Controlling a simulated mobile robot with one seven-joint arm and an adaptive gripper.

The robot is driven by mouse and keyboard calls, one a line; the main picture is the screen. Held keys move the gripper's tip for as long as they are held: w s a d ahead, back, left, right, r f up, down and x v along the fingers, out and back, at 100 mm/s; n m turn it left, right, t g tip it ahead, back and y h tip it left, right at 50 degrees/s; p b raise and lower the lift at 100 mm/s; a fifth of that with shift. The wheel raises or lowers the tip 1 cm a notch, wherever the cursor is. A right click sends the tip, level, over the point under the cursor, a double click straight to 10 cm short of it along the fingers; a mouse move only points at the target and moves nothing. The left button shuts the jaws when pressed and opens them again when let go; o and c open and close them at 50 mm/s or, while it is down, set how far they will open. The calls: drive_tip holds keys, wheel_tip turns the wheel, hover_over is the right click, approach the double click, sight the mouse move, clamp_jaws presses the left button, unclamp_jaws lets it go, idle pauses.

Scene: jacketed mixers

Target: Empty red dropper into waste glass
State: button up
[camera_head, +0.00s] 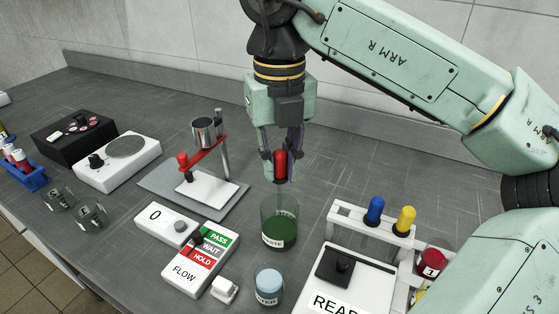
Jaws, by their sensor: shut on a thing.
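My gripper (281,170) points straight down and is shut on the red dropper (281,163). The dropper's red bulb shows between the fingers, and its lower tip is hard to make out. The waste glass (279,222) stands on the bench just below my gripper. It is a clear glass labelled "WASTE" with dark green contents low inside. The gripper and dropper appear above the glass's rim; I cannot tell whether the tip is inside it.
A rack (345,213) with a blue dropper (375,210) and a yellow dropper (404,220) stands at right. A flow panel (199,262) and a water glass (268,287) lie in front. A stand with a metal cup (206,131) is at left. Bare bench lies behind the glass.

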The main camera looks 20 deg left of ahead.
drive_tip(key=shift+r+p, duration=1.85)
drive_tip(key=shift+r, duration=0.85)
drive_tip(key=shift+f, duration=0.1)
